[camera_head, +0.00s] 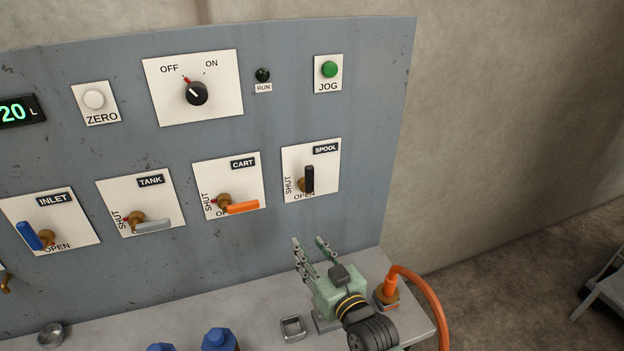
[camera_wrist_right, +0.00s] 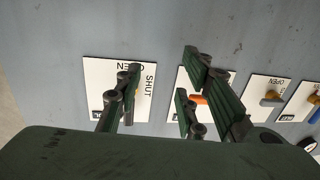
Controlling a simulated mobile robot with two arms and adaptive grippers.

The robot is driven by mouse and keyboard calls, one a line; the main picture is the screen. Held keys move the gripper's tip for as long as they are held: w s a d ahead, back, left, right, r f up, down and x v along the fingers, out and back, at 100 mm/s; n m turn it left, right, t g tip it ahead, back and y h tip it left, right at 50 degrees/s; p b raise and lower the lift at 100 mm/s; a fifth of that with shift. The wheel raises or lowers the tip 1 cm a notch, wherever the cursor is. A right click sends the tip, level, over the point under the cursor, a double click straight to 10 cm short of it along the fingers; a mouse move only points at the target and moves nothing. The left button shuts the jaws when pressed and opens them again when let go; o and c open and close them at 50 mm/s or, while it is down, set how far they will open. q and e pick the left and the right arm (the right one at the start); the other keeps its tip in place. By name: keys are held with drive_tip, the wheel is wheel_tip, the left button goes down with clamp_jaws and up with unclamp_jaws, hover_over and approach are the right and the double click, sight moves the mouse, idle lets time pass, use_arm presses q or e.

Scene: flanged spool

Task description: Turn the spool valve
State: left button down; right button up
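The spool valve (camera_head: 309,179) has a black lever on a brass body, on a white plate labelled SPOOL at the right of the panel. Its lever points up, with SHUT printed at its left and OPEN below. My right gripper (camera_head: 309,240) is open and empty, below the plate and apart from the lever in the head view. In the right wrist view, upside down, the gripper (camera_wrist_right: 160,90) has its fingers spread, and one finger partly covers the spool plate (camera_wrist_right: 94,78) and its lever. My left gripper is not in view.
The cart valve (camera_head: 242,207) with its orange lever is left of the spool plate. A green JOG button (camera_head: 329,69) is above.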

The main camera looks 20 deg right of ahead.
sight(311, 184)
drive_tip(key=w+d+r+t, duration=0.1)
drive_tip(key=w+r, duration=0.2)
drive_tip(key=r, duration=0.1)
drive_tip(key=w+d+r+m+t+h+p, duration=0.1)
drive_tip(key=w+r+t, duration=0.1)
drive_tip(key=w+r, duration=0.1)
drive_tip(key=w+d+r+t+h+p, duration=0.1)
drive_tip(key=w+r+t, duration=0.1)
drive_tip(key=w+r, duration=0.1)
drive_tip(key=shift+w+r+m, duration=0.4)
drive_tip(key=shift+r, duration=0.45)
drive_tip(key=shift+w+r+p, duration=0.15)
drive_tip(key=shift+w+p, duration=0.25)
drive_tip(key=shift+w, duration=0.2)
drive_tip(key=shift+c, duration=0.5)
clamp_jaws()
